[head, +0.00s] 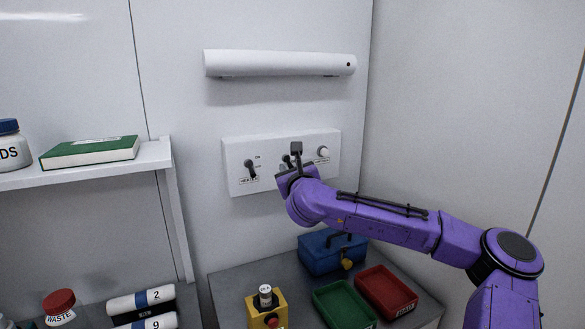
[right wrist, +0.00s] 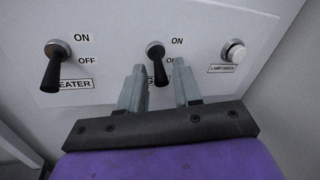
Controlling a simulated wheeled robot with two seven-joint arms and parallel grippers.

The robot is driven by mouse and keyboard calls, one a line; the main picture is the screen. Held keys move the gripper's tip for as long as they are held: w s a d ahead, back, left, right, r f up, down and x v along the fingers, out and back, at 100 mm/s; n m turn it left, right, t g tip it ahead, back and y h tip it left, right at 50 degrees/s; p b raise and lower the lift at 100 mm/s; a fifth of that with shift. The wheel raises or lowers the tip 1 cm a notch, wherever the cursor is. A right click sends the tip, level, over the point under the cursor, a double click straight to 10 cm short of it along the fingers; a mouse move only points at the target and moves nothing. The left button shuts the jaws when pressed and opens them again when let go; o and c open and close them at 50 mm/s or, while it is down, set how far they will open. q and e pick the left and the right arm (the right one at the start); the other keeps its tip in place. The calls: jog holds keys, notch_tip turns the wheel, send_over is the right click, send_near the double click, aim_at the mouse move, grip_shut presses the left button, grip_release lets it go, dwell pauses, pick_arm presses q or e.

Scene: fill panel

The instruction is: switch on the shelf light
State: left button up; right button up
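The white switch panel (head: 233,180) is on the back wall under a white tubular light (head: 280,63), which shows no glow. In the right wrist view, the left switch (right wrist: 53,65), labelled HEATER, has its black lever down, toward OFF. The middle switch (right wrist: 156,62) also has its lever down; its lower label is mostly hidden by my finger. My right gripper (right wrist: 158,72) is open, with one finger on each side of the middle lever; I cannot tell whether they touch it. In the head view the right gripper (head: 291,164) covers part of the panel. My left gripper is not in view.
A round lamp check button (right wrist: 233,52) is right of the middle switch. Below stand a blue box (head: 325,257), red tray (head: 385,292), green tray (head: 343,305) and yellow box with a red button (head: 266,308). A shelf (head: 120,165) with a green book is at left.

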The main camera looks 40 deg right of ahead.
aim_at(290, 162)
jog(key=shift+d, duration=0.1)
grip_shut()
jog(key=shift+r, duration=0.1)
jog(key=shift+p, duration=0.3)
notch_tip(290, 162, up, 4)
jog(key=g+y+p, duration=0.1)
jog(key=g+p, duration=0.1)
jog(key=p, duration=0.3)
jog(key=n+g+y+p, duration=0.1)
jog(key=g+p, duration=0.2)
jog(key=p, duration=0.2)
jog(key=g+y+p, duration=0.1)
jog(key=g+p, duration=0.1)
jog(key=p, duration=0.3)
jog(key=shift+w+f+y, duration=0.15)
jog(key=shift+f+y, duration=0.1)
jog(key=shift+y, duration=0.15)
jog(key=shift+w+n+g+y+p, duration=0.1)
jog(key=shift+n+g+y+p, duration=0.25)
jog(key=shift+g, duration=0.35)
jog(key=shift+o, duration=1.2)
grip_release()
jog(key=shift+w+r, duration=0.1)
